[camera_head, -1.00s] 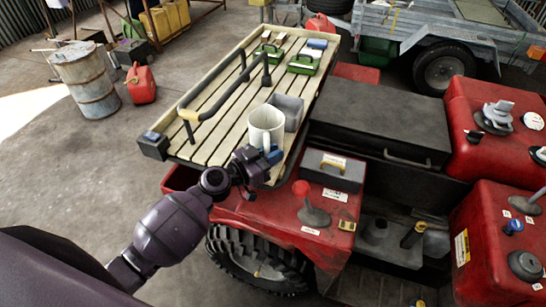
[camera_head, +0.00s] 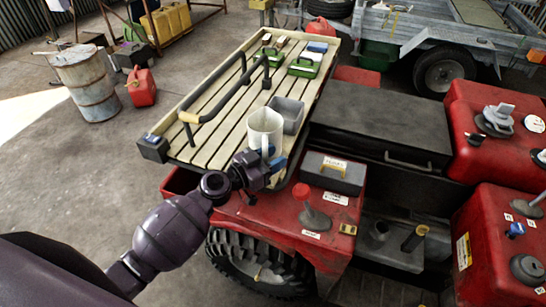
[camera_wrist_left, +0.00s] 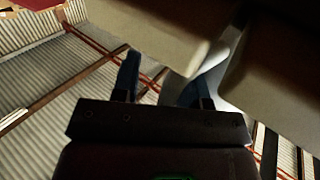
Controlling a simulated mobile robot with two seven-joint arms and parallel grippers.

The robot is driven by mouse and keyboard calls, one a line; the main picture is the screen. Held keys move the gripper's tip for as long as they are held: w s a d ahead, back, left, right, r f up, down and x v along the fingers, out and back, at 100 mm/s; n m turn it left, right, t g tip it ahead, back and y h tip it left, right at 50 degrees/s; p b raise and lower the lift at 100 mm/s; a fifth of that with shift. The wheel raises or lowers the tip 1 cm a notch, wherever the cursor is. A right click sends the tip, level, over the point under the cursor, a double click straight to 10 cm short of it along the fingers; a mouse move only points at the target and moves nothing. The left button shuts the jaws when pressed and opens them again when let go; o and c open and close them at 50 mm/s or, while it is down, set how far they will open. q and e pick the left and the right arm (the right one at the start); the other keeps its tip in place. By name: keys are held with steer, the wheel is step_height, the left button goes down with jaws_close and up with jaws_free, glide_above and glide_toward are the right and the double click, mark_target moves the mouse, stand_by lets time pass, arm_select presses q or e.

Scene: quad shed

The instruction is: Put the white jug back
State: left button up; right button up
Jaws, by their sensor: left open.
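The white jug (camera_head: 262,124) stands upright on the near end of the slatted wooden rack (camera_head: 213,143). My left gripper (camera_head: 272,158) is open at the jug's near side, with its blue fingers close to the jug's lower front. In the left wrist view, the two blue fingers (camera_wrist_left: 166,80) are spread apart. A large pale surface (camera_wrist_left: 150,28), apparently the jug, fills the top of that view, close beyond the fingers. I cannot tell whether the fingers touch it or straddle its handle. My right gripper is not in view.
A grey open box (camera_head: 289,112) stands close behind the jug. A dark rail (camera_head: 216,103) runs along the rack's left part. Green boxes (camera_head: 304,66) sit at the far end.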

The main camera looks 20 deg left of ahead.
arm_select(q)
steer(key=shift+r, duration=0.15)
steer(key=shift+s+a, duration=0.2)
steer(key=shift+s, duration=0.1)
steer(key=b+v, duration=0.3)
steer(key=v, duration=0.7)
steer(key=s+a+f+n+g+y, duration=0.3)
steer(key=s+f+n+y, duration=0.3)
steer(key=s+f+y, duration=0.4)
steer(key=s+a+f, duration=0.1)
steer(key=s+f, duration=0.4)
steer(key=f, duration=0.5)
steer(key=shift+s+a+y+b, duration=0.2)
steer(key=shift+s+y+b, duration=0.15)
steer(key=shift+y, duration=0.05)
steer(key=shift+d, duration=0.1)
